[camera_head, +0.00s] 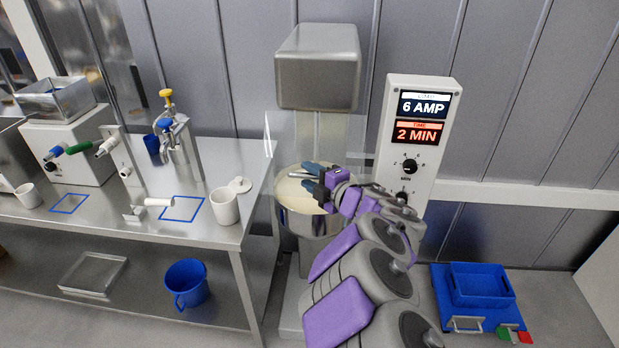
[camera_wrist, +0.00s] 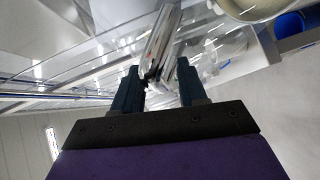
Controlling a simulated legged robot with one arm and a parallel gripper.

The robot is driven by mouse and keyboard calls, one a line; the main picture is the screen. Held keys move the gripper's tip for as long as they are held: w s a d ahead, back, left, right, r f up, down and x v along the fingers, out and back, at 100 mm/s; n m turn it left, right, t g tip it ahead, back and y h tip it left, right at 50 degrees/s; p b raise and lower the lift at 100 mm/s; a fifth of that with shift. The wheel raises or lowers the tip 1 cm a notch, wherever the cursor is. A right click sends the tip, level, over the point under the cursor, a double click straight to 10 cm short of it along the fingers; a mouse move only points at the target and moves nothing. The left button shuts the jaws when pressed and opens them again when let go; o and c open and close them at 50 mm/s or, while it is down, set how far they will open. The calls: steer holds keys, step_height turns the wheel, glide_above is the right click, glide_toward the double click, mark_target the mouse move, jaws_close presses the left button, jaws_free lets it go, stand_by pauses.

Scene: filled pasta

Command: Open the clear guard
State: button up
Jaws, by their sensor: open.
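The clear guard (camera_head: 288,132) is a see-through panel around the front of the mixer, above its steel bowl (camera_head: 296,218) of pale contents. My gripper (camera_head: 309,177) is at the guard's front, over the bowl in the head view. In the wrist view, my gripper's two dark fingers (camera_wrist: 158,68) are apart, with a shiny bar (camera_wrist: 163,40) showing between or just beyond them. I cannot tell whether the fingers touch it. Clear panel edges (camera_wrist: 85,76) cross behind the fingers. The guard looks lowered, though its transparency makes its exact position hard to tell.
A control panel (camera_head: 416,130) reading 6 AMP and 2 MIN stands right of the mixer head (camera_head: 318,67). A steel table (camera_head: 235,237) with a white cup (camera_head: 224,207) is at left.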

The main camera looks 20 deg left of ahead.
steer(key=shift+w+a, duration=0.1)
steer(key=shift+a, duration=0.15)
steer(key=shift+c, duration=0.2)
jaws_close()
steer(key=shift+f, duration=0.1)
